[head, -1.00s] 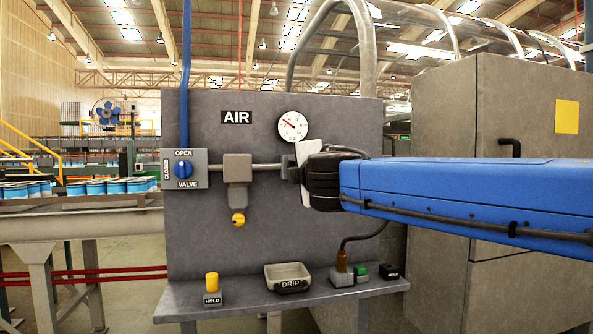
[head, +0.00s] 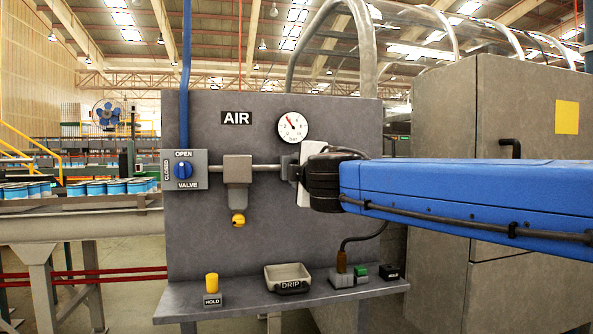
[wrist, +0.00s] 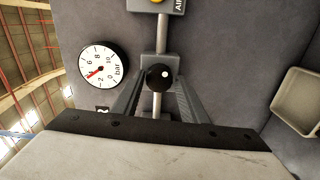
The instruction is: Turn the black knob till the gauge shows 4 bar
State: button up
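The black knob (wrist: 160,76) is round with a small white dot. In the head view the knob is hidden behind my wrist. The round white gauge (head: 292,128) is on the grey panel above my gripper. It also shows in the wrist view (wrist: 103,65), turned sideways, with its red needle at about 4 bar.
A blue valve knob (head: 183,171) and a regulator body (head: 238,172) sit left on the pipe. Below are a shelf with a DRIP tray (head: 288,277), a yellow HOLD button (head: 212,283) and small blocks. A grey cabinet (head: 500,110) stands right.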

jog(key=shift+o, duration=0.6)
jog(key=v, duration=1.7)
jog(key=shift+s, duration=0.2)
jog(key=s+d+f+m+g+h, duration=0.1)
jog(key=d+f+m+g+h, duration=0.3)
jog(key=d+f, duration=0.7)
jog(key=s+d+f+m+g+h, duration=0.25)
jog(key=d+f+m, duration=0.35)
jog(key=d+f, duration=0.45)
jog(key=s+d+f+m+g+y, duration=0.1)
jog(key=s+f+m+g, duration=0.2)
jog(key=f, duration=0.8)
jog(key=s+d+f+m+g+y, duration=0.1)
jog(key=s+f+m+g, duration=0.2)
jog(key=s+f+m, duration=0.3)
jog(key=s+f, duration=0.5)
jog(key=shift+s+d+f+m, duration=0.15)
jog(key=shift+d+f+m, duration=0.05)
jog(key=shift+d+m, duration=0.2)
